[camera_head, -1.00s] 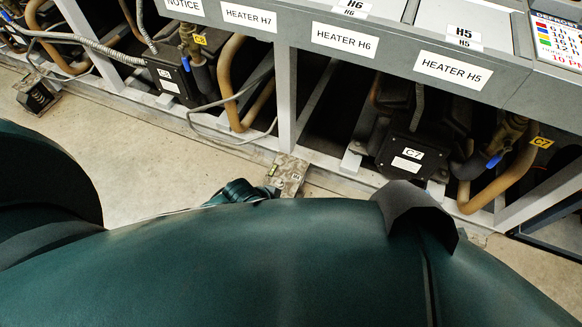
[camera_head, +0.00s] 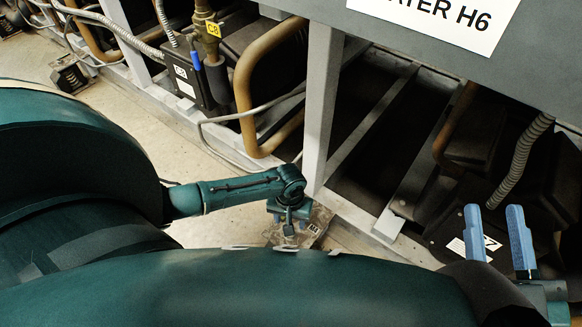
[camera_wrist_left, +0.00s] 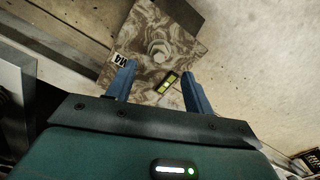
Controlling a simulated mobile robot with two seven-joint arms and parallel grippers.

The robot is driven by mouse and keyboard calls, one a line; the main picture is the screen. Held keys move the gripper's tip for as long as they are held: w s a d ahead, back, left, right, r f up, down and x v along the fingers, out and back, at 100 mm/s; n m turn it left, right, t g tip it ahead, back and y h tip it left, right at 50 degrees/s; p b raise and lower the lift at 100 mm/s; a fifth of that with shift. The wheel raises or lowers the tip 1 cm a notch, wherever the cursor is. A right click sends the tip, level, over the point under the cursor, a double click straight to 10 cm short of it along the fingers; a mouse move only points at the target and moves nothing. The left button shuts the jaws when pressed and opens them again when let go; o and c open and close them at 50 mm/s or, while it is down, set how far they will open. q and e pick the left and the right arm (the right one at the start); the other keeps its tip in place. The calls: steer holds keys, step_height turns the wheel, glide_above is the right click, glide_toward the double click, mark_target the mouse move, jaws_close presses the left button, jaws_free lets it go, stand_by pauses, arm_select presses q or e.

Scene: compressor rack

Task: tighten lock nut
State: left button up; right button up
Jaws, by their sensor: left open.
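A worn, mottled square plate (camera_wrist_left: 178,40) lies at floor level by the rack's frame. A hexagonal, nut-like shape (camera_wrist_left: 160,53) shows near its middle in the left wrist view; it looks like the lock nut. My left gripper (camera_wrist_left: 158,68) is open, its two blue fingers pointing at the plate on either side of the nut-like shape. Contact cannot be judged. In the head view my left gripper (camera_head: 288,228) hangs over the plate (camera_head: 318,222), hiding part of it. My right gripper (camera_head: 497,212) is open and empty at the right, in front of the rack.
A small yellow-green level vial (camera_wrist_left: 168,82) sits on the plate. A grey upright post (camera_head: 321,100) stands just behind it. The rack holds a brown pipe (camera_head: 243,90), a grey cable (camera_head: 225,117) and a black box (camera_head: 187,80). Bare floor (camera_head: 135,130) lies to the left.

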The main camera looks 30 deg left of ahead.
arm_select(q)
step_height(320, 180, down, 6)
steer(key=b, duration=0.3)
steer(key=shift+w, duration=0.1)
steer(key=shift+f, duration=0.4)
arm_select(e)
steer(key=shift+w+d+r+n+t+y, duration=0.15)
steer(key=shift+r+n+t+y, duration=0.2)
steer(key=shift+r+n+y, duration=1.05)
steer(key=shift+w+d+r+n+t+y, duration=0.15)
steer(key=shift+r+n+t+y, duration=0.2)
steer(key=shift+r+n+y, duration=1.05)
arm_select(q)
steer(key=shift+c, duration=0.3)
arm_select(e)
steer(key=shift+r, duration=0.1)
arm_select(q)
steer(key=c, duration=0.9)
